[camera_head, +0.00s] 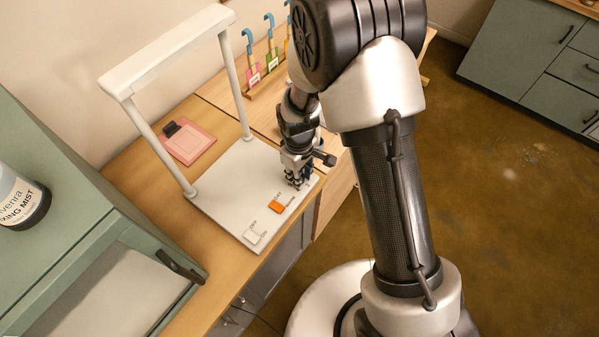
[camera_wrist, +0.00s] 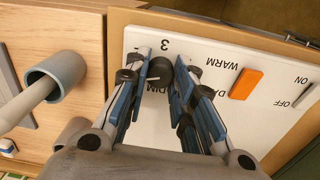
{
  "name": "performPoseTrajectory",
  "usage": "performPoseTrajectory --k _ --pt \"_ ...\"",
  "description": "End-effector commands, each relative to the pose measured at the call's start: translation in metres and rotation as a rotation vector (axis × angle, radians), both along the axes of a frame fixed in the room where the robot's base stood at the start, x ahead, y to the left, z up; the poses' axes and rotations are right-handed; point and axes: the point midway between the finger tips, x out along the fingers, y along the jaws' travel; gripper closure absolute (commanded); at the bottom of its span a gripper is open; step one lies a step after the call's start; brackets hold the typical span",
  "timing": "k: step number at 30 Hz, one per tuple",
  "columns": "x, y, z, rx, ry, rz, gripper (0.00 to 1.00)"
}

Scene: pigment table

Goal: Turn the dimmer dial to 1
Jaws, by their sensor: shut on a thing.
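The dimmer dial (camera_wrist: 160,73) is a small dark round knob on the white panel (camera_wrist: 205,50), with a light pointer mark on it. In the wrist view the mark seems to lie toward the left finger. A "3" is printed above the dial and "DIM" below it; a 1 cannot be made out. My gripper (camera_wrist: 159,68) is shut on the dial, one finger on each side. In the head view my gripper (camera_head: 298,181) points down at the panel's right corner and hides the dial.
An orange WARM switch (camera_head: 276,206) and a white ON/OFF switch (camera_head: 252,236) sit beside the dial on the panel. A white lamp frame (camera_head: 165,66) stands over the panel. A pink clipboard (camera_head: 188,143) lies behind it. Blue-handled tools (camera_head: 249,62) stand in a rack at the back.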

Motion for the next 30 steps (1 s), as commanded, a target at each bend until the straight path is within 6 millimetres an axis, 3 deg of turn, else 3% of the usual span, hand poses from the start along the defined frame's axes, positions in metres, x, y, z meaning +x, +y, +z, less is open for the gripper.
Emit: performPoseTrajectory --k 12,29,30 --pt "-0.0002 -0.0001 0.0001 0.000 0.000 0.204 1.00" --pt "-0.0001 0.0000 -0.0001 0.000 0.000 0.239 1.00" --pt "-0.0001 0.0000 -0.0001 0.000 0.000 0.239 0.76"
